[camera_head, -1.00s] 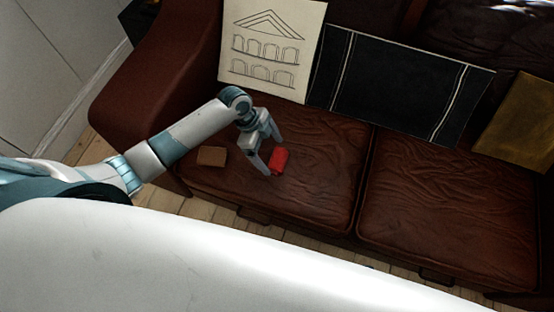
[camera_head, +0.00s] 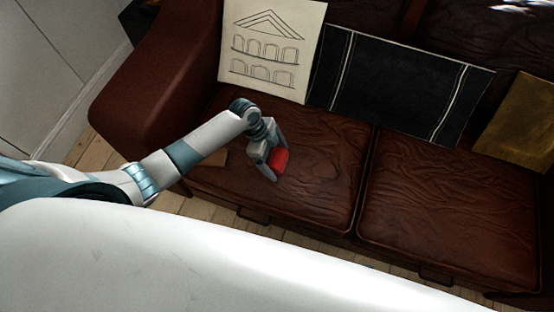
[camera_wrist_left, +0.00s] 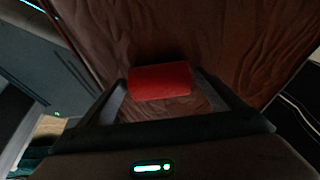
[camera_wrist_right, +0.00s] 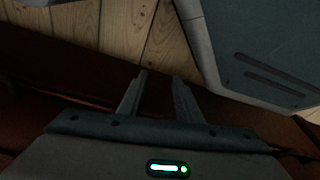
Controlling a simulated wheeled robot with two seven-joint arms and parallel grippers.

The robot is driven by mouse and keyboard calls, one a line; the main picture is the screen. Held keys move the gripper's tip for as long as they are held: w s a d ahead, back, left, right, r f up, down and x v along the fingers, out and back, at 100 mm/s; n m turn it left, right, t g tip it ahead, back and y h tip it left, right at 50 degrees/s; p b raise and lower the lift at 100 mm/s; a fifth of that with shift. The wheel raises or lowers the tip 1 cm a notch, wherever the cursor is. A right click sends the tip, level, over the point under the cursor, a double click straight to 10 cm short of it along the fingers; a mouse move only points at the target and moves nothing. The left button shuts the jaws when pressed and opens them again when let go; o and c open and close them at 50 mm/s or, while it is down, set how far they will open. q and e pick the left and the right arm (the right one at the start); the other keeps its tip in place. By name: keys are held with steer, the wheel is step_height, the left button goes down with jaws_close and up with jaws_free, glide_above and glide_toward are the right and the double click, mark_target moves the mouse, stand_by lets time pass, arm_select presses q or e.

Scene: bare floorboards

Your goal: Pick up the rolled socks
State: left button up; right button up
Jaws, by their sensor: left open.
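The rolled socks, a red roll (camera_head: 279,159), lie on the left seat cushion of the brown leather sofa. My left gripper (camera_head: 273,163) is down at the cushion with its fingers around the red roll. In the left wrist view the red roll (camera_wrist_left: 160,81) lies across the gap between the fingers of my left gripper (camera_wrist_left: 163,90), which is open. I cannot tell whether a finger touches the roll. My right gripper (camera_wrist_right: 160,85) shows only in its own wrist view, with its two fingers apart and nothing between them, above the sofa edge and floorboards.
A drawing of a building (camera_head: 270,45), a black striped panel (camera_head: 395,85) and a gold cushion (camera_head: 518,125) lean on the backrest. The right seat cushion (camera_head: 450,205) is clear.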

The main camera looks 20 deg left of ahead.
mark_target(282, 160)
arm_select(q)
steer(key=c, duration=1.1)
steer(key=shift+c, duration=0.2)
arm_select(e)
steer(key=shift+s, duration=0.1)
arm_select(q)
steer(key=shift+r, duration=0.1)
steer(key=shift+r, duration=0.55)
steer(key=r, duration=0.3)
steer(key=shift+s+d+r, duration=0.15)
steer(key=shift+s+d, duration=0.1)
steer(key=shift+d, duration=0.05)
steer(key=s+d+r, duration=0.6)
steer(key=s+d, duration=0.1)
steer(key=s, duration=0.1)
steer(key=shift+r+p, duration=0.2)
steer(key=shift+p, duration=0.15)
arm_select(e)
steer(key=shift+s+f, duration=0.35)
steer(key=shift+f, duration=0.1)
arm_select(q)
steer(key=shift+d, duration=0.1)
